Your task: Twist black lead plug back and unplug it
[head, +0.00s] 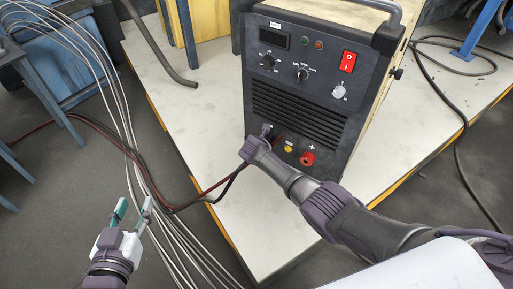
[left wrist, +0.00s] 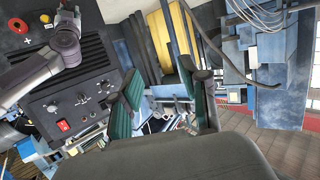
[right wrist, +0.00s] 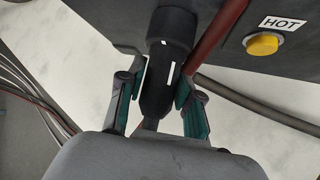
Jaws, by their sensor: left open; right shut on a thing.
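The black lead plug (right wrist: 166,62) sits at the machine's lower front panel in the right wrist view, a white mark on its side. My right gripper (right wrist: 160,88) is shut on it, one finger on each side. In the head view my right gripper (head: 262,133) covers most of the plug. A black cable (head: 233,181) and a red cable (head: 207,190) run left from there; the red one passes close beside the plug. The welding machine (head: 312,116) stands upright on the pale platform. My left gripper (head: 134,211) is open and empty, away from the machine.
A red socket (head: 308,158) and a yellow button (head: 289,149) lie right of the plug; the button has a HOT label (right wrist: 283,23). The platform (head: 190,125) left of the machine is mostly clear.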

